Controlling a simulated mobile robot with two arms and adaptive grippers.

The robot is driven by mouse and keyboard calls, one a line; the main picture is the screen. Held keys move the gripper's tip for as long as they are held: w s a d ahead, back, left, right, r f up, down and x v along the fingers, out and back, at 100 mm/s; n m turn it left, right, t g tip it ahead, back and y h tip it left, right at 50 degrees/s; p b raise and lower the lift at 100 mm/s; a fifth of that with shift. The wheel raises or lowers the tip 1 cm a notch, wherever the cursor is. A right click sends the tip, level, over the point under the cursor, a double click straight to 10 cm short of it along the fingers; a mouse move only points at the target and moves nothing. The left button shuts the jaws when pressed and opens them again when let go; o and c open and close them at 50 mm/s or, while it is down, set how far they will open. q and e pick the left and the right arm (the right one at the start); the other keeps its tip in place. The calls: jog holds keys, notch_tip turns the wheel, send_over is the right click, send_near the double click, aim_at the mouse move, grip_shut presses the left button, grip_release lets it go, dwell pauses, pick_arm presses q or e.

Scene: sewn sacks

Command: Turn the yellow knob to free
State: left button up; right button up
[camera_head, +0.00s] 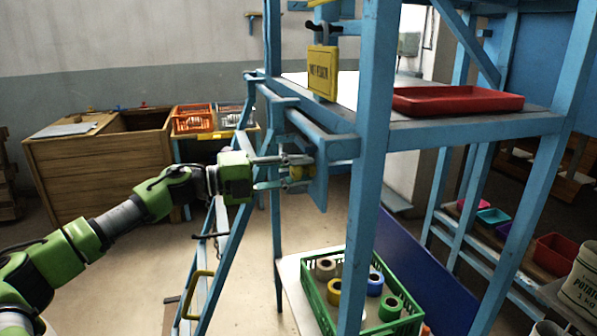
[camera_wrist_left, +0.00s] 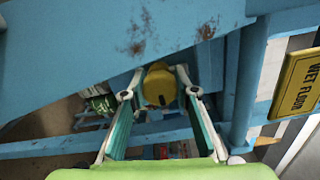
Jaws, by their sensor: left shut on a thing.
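The yellow knob (camera_wrist_left: 159,85) is round and sits on a blue part of the frame, between the fingertips of my left gripper (camera_wrist_left: 158,94) in the left wrist view. In the head view the knob (camera_head: 302,172) shows only in part, at the blue plate beside the shelf post. My left gripper (camera_head: 292,172) reaches it from the left, level, shut with one finger on each side of the knob. The fingers hide the knob's sides. I cannot read any marking of its setting. My right gripper is not in view.
A yellow sign (camera_head: 323,72) hangs on the blue frame above the gripper. A red tray (camera_head: 455,100) lies on the upper shelf. A green crate (camera_head: 312,293) with several tape rolls stands below. A blue ladder (camera_head: 228,235) leans close under my left arm.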

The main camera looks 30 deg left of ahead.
pick_arm(q)
jog(key=o, duration=1.1)
jog(key=shift+s+a+f, duration=0.2)
jog(key=shift+s+a, duration=0.35)
jog(key=shift+v, duration=1)
send_near(292, 172)
jog(key=shift+a, duration=0.35)
